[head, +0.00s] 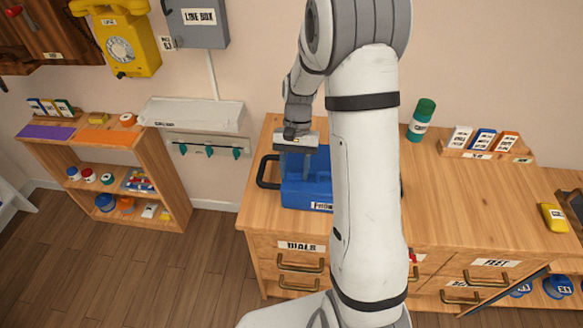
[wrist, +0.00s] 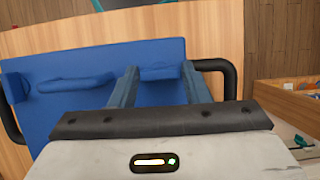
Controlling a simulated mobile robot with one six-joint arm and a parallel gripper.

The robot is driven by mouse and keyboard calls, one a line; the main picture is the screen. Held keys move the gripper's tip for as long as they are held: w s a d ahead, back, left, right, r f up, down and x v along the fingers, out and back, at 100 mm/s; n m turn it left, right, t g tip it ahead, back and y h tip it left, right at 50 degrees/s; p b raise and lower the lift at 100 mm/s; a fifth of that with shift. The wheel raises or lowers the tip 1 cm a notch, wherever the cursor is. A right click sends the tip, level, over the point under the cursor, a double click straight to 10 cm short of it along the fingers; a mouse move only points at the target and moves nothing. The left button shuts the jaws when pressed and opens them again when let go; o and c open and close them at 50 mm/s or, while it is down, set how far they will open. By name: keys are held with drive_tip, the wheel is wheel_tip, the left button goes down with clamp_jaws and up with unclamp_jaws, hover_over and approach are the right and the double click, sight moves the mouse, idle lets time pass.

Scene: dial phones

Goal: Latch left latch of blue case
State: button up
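The blue case (head: 307,195) lies on the wooden cabinet, with my arm hiding its right part in the head view. Its blue top also fills much of the wrist view (wrist: 60,115), with a black side handle (wrist: 231,80). My gripper (head: 296,172) points down over the left part of the case. In the wrist view its two fingers (wrist: 160,82) stand apart with a gap between them. A small raised blue piece, seemingly a latch (wrist: 158,72), shows between the fingertips. Whether the fingers touch it, and whether it is latched, I cannot tell. A longer blue bar (wrist: 75,82) lies left of the fingers.
A green bottle (head: 421,120) and a rack of small boxes (head: 482,148) stand at the back right of the cabinet top (head: 455,205). In the wrist view an open compartment (wrist: 290,98) shows at right.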

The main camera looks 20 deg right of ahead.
sight(295, 171)
drive_tip(key=o, duration=0.4)
drive_tip(key=shift+c, duration=0.2)
drive_tip(key=v, duration=0.6)
drive_tip(key=shift+w+r, duration=0.15)
drive_tip(key=shift+r, duration=0.2)
drive_tip(key=shift+w+d+r, duration=0.1)
drive_tip(key=shift+w+r, duration=0.05)
drive_tip(key=shift+r, duration=0.35)
drive_tip(key=shift+r, duration=0.1)
